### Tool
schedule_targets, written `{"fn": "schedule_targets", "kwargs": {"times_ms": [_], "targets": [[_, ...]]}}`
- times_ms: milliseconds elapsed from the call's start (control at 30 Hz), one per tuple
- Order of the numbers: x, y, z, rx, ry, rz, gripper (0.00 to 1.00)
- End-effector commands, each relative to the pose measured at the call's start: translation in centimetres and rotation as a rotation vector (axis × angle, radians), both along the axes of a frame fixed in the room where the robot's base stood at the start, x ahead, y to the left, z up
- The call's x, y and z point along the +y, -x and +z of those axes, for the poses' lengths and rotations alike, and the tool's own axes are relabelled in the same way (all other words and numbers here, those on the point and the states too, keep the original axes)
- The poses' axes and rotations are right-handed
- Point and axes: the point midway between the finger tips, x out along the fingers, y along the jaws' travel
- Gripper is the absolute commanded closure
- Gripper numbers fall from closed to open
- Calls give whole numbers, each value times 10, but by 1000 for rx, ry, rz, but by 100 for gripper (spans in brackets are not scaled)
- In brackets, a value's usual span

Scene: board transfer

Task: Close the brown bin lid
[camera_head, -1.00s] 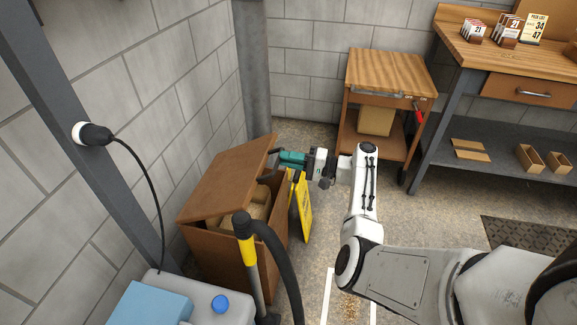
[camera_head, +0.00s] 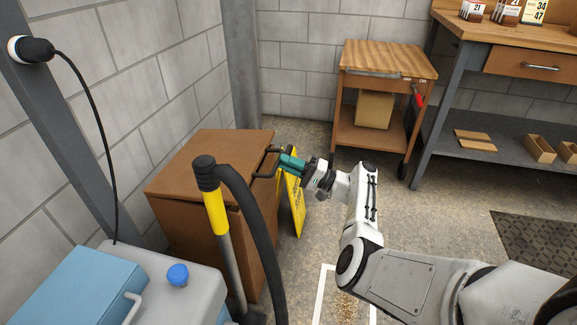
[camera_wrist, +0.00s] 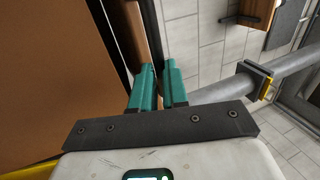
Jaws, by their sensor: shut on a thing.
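The brown bin (camera_head: 215,235) stands by the left wall. Its lid (camera_head: 205,160) lies down nearly flat over the bin, with at most a thin gap that I cannot judge. My gripper (camera_head: 281,163) is at the lid's right edge, its green fingers shut on the dark lid handle (camera_head: 265,163). In the wrist view the green fingers (camera_wrist: 158,85) are close together at the brown edge of the lid (camera_wrist: 50,75). The fingertips' hold on the handle is partly hidden there.
A vacuum hose (camera_head: 255,225) with a yellow-banded wand stands in front of the bin. A yellow floor sign (camera_head: 294,200) is just right of it. A grey container (camera_head: 190,295) with a blue box is at front left. A wooden cart (camera_head: 385,65) stands behind.

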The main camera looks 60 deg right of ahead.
Motion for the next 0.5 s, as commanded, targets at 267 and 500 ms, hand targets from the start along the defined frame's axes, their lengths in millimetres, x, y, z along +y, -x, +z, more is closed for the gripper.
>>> {"fn": "schedule_targets", "kwargs": {"times_ms": [267, 500], "targets": [[0, -3, -38, 1, 2, 1, 100], [1, -5, -52, 1, 2, 1, 100]]}}
